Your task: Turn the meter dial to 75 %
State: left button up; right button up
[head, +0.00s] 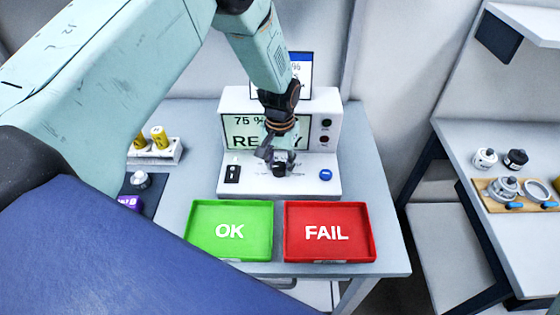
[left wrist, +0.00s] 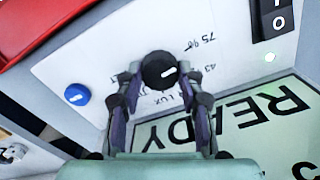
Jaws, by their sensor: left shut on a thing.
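The meter (head: 228,103) is a white unit with a green display that reads "75 %" and "READY", partly hidden by my left arm. Its black dial (left wrist: 160,70) sits on the sloped front panel, with printed labels including "75 %", "43" and "LUX" around it. The dial's white pointer line points right and slightly up in the left wrist view, toward the "75 %" and "43" side; the exact mark is hard to tell. My left gripper (head: 274,159) is shut on the dial, one finger on each side, also seen in the left wrist view (left wrist: 160,82). My right gripper is out of view.
A blue knob (head: 326,174) and a black rocker switch (head: 232,173) flank the dial. A green OK tray (head: 195,239) and red FAIL tray (head: 360,253) stand in front. Yellow cylinders (head: 159,137) stand at left; another bench (head: 500,140) is at right.

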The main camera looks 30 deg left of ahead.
aim_at(279, 167)
pick_arm(q)
jog(key=shift+s+f, duration=0.1)
jog(key=shift+s, duration=0.05)
dwell(0.4)
jog(key=o, duration=1.2)
jog(key=shift+r, duration=0.35)
notch_tip(279, 167, up, 12)
jog(key=shift+f, duration=0.25)
jog(key=shift+f, duration=0.1)
